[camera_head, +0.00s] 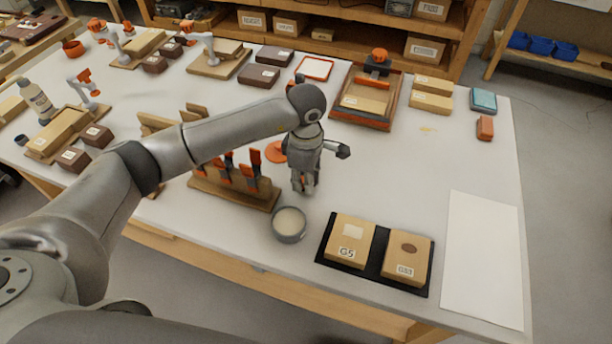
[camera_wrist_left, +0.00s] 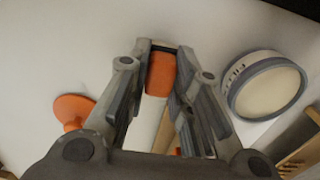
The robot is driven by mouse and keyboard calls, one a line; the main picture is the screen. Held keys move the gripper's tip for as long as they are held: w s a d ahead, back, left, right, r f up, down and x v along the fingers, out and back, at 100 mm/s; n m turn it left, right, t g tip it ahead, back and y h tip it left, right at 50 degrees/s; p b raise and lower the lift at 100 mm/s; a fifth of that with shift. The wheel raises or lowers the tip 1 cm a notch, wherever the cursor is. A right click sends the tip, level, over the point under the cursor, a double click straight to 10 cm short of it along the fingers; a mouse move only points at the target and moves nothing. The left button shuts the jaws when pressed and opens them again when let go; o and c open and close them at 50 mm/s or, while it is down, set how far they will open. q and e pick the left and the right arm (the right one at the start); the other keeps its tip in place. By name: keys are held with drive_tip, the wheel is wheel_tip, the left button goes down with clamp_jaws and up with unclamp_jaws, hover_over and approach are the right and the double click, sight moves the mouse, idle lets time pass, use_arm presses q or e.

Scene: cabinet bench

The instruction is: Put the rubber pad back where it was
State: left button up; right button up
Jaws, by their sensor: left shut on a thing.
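My left gripper (camera_head: 303,190) points down over the bench, between the clamp rack and the round tin. In the left wrist view its fingers (camera_wrist_left: 158,75) are closed about a small orange piece (camera_wrist_left: 160,75). A pale part shows below the orange; the rest is hidden by the fingers. I cannot tell whether this piece is the rubber pad. An orange disc with a stem (camera_wrist_left: 72,110) lies beside the gripper and shows partly behind it in the head view (camera_head: 275,151). A small orange block (camera_head: 485,127) lies at the right. My right gripper is not in view.
The round tin (camera_head: 289,224) stands close to the gripper. The rack with orange-handled clamps (camera_head: 235,190) is at its left. A black tray (camera_head: 326,252) holds blocks G5 and G53. A white sheet (camera_head: 482,260) lies at the right. Bench space right of the gripper is clear.

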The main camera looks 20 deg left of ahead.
use_arm(q)
drive_tip(key=shift+f, duration=0.1)
drive_tip(key=o, duration=0.9)
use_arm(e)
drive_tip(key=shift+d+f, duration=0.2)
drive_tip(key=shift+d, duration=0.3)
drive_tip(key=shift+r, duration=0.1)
use_arm(q)
drive_tip(key=shift+r, duration=0.3)
wheel_tip(320, 180, up, 12)
drive_tip(key=b, duration=0.2)
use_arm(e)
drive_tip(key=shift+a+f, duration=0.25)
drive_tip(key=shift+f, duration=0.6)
use_arm(q)
drive_tip(key=shift+s+f, duration=0.1)
drive_tip(key=shift+f, duration=0.1)
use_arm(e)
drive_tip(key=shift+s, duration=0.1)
